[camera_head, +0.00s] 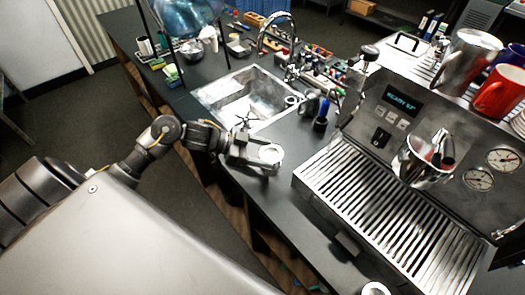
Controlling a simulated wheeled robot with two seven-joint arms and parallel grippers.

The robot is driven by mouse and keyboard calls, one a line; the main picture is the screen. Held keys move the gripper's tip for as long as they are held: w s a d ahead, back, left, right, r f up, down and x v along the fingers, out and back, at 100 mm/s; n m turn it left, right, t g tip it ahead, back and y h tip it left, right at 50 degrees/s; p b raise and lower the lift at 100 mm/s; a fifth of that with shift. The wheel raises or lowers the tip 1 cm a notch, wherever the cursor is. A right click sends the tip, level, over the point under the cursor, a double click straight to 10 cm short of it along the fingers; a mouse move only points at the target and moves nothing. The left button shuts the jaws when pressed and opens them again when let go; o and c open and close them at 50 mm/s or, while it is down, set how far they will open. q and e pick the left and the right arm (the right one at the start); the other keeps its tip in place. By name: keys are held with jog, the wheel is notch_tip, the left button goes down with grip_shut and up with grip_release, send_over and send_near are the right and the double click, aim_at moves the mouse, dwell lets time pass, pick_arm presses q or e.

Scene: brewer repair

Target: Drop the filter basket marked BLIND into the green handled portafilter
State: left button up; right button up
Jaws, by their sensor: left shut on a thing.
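My left gripper (256,154) is shut on a small round metal basket (271,153). It holds the basket over the dark counter, between the sink and the brewer's drip tray. I cannot read any BLIND mark on it at this size. I cannot make out a green handled portafilter in this view. Another round metal piece (375,289) is cut off by the bottom edge, and I cannot tell what it is. My right gripper is not in view.
The brewer (362,128) with its slatted drip tray (390,215) fills the right side. A red mug (499,92) and a metal pitcher (467,60) stand on top. A sink (215,92) lies behind my gripper. Dark counter (290,150) is clear beside it.

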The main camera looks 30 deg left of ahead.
aim_at(280, 163)
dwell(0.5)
pick_arm(q)
jog(key=shift+f+b, duration=0.45)
jog(key=shift+f, duration=0.35)
dwell(0.5)
jog(key=shift+f+b, duration=0.45)
jog(key=shift+f, duration=0.45)
dwell(0.7)
jog(key=o, duration=1.3)
jog(key=shift+r, duration=0.1)
jog(key=shift+r+p, duration=3.45)
jog(key=shift+p, duration=0.3)
